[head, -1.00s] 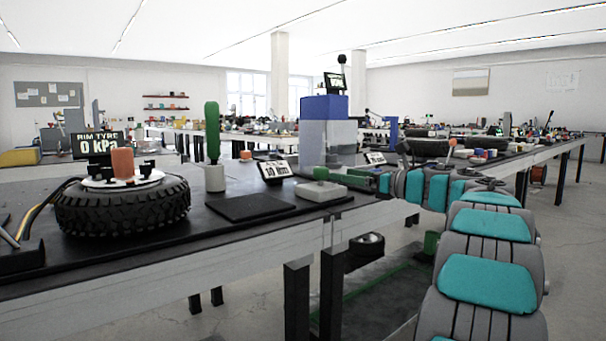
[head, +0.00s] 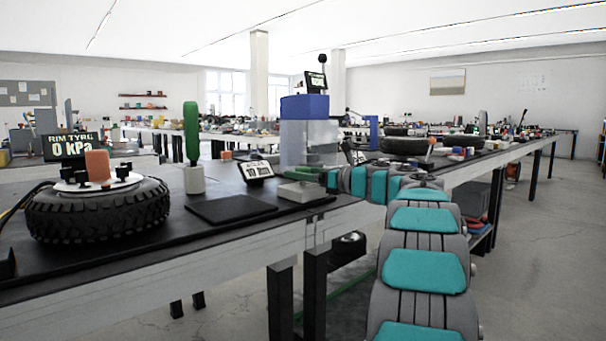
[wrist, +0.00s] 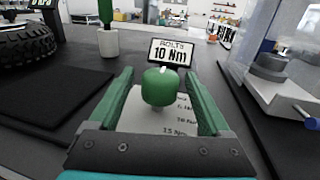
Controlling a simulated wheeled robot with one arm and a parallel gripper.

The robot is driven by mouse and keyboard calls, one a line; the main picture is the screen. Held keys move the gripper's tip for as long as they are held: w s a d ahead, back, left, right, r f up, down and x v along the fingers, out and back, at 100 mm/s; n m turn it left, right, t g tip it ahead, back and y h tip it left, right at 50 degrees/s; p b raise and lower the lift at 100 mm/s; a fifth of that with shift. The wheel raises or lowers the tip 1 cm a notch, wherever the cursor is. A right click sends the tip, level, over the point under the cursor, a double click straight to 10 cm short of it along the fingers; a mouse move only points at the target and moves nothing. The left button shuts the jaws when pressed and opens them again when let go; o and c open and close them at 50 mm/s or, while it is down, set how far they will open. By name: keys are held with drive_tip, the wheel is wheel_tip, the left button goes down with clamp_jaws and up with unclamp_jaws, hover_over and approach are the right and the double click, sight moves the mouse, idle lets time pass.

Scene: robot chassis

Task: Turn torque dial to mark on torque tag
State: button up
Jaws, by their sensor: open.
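The torque tag (wrist: 173,54) is a small upright sign reading "BOLTS 10 Nm"; it also stands on the bench in the head view (head: 257,170). The torque dial (wrist: 160,88) is a round green knob with a short white mark on its far upper edge. It sits on a pale scale plate (wrist: 165,122) with printed values, of which 15 Nm is readable. My gripper (wrist: 158,72) is open, with one green finger on each side of the dial and gaps showing on both sides. In the head view my gripper (head: 310,176) is over the pale plate, and the dial cannot be made out.
A black mat (head: 230,209) lies left of the plate. A green-handled tool (head: 191,135) stands upright in a white holder behind it. A tyre (head: 98,210) lies at the left. A clear-guarded machine with a blue top (head: 304,107) stands behind the plate.

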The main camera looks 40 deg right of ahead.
drive_tip(key=shift+c, duration=0.2)
clamp_jaws()
idle(0.3)
